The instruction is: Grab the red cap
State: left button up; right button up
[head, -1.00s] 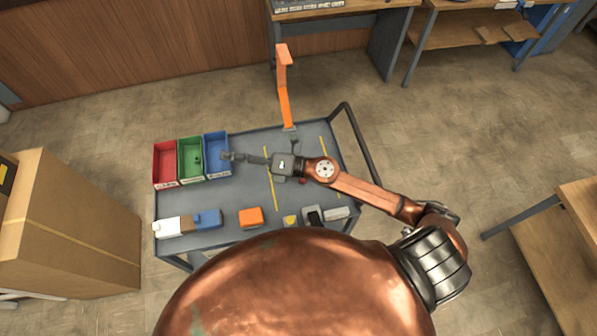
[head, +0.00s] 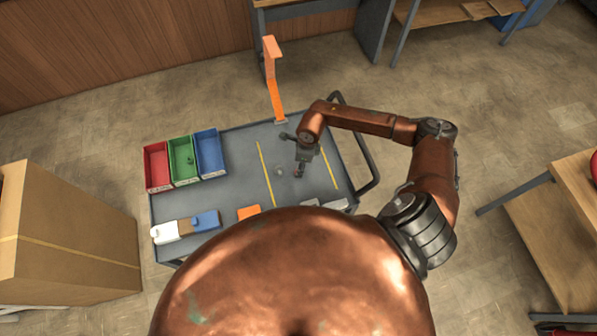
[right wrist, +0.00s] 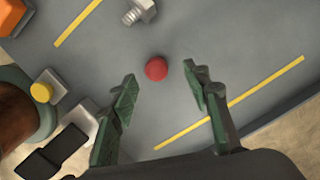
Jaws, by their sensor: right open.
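The red cap (right wrist: 156,68) is a small round red piece on the grey cart top (head: 231,185). In the right wrist view it lies in the gap between my fingertips, not gripped. My right gripper (right wrist: 159,78) is open, with one green finger on each side of the cap. In the head view my right gripper (head: 299,171) points down over the right half of the cart and mostly hides the cap. My left gripper is not in view.
A metal bolt (right wrist: 138,12) lies near the cap. Red (head: 149,181), green (head: 176,177) and blue (head: 216,171) bins stand at the cart's left. An orange post (head: 275,90) rises at the back edge. Blocks line the front edge. A rail (head: 369,170) bounds the right side.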

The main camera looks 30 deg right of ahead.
jog(key=shift+s+a+f+p, duration=0.1)
jog(key=shift+a+f+p, duration=0.05)
jog(key=shift+f, duration=0.85)
jog(key=shift+a+f+p, duration=0.15)
jog(key=shift+f, duration=0.8)
jog(key=shift+c, duration=0.4)
jog(key=c, duration=0.9)
jog(key=shift+o, duration=0.2)
jog(key=shift+r, duration=0.15)
